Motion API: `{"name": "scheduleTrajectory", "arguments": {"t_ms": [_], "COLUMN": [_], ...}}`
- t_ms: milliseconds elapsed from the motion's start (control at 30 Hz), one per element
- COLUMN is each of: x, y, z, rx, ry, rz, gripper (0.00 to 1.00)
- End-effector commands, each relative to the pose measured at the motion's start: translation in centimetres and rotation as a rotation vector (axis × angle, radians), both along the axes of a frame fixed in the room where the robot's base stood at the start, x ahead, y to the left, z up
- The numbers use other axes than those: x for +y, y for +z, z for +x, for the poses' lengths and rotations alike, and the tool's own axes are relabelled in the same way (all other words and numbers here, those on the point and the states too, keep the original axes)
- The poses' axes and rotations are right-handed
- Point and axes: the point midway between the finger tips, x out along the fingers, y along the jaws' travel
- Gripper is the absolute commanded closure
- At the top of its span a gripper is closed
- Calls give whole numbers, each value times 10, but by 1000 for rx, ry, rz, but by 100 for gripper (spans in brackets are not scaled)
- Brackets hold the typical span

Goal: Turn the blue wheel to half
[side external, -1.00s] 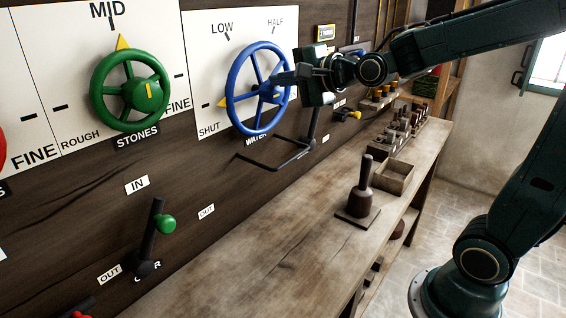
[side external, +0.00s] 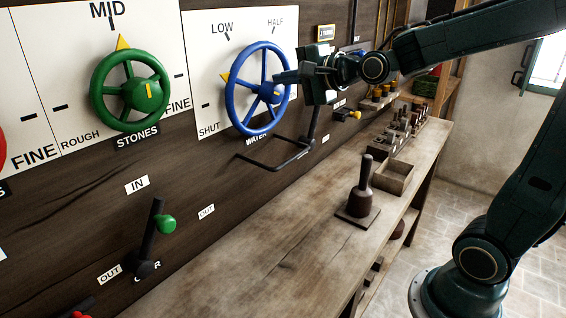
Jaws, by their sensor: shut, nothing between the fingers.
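The blue wheel (side external: 232,115) is mounted on a white dial plate on the dark wooden wall. Its yellow pointer (side external: 225,78) stands at the upper left of the rim, between the SHUT mark and the LOW mark. The HALF label (side external: 275,22) is at the plate's upper right. My gripper (side external: 279,77) is shut with nothing held. Its fingertips overlap the right side of the wheel, inside the rim near the hub. I cannot tell whether they touch a spoke or the rim.
A green STONES wheel (side external: 103,101) is to the left, its pointer at MID. A dark bent bar (side external: 270,165) juts out below the blue wheel. The bench (side external: 270,255) below carries a dark mallet-like tool (side external: 361,192) and a wooden box (side external: 394,177). The bench's front part is clear.

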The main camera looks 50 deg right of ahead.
Motion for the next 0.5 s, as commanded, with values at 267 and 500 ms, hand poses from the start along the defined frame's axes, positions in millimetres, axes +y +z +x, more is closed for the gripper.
{"name": "scheduleTrajectory", "arguments": {"t_ms": [267, 500], "x": [-7, -12], "y": [-2, -2], "z": [0, 0], "rx": [6, 5], "ry": [-2, -2], "rz": [1, 0], "gripper": [100, 100]}}
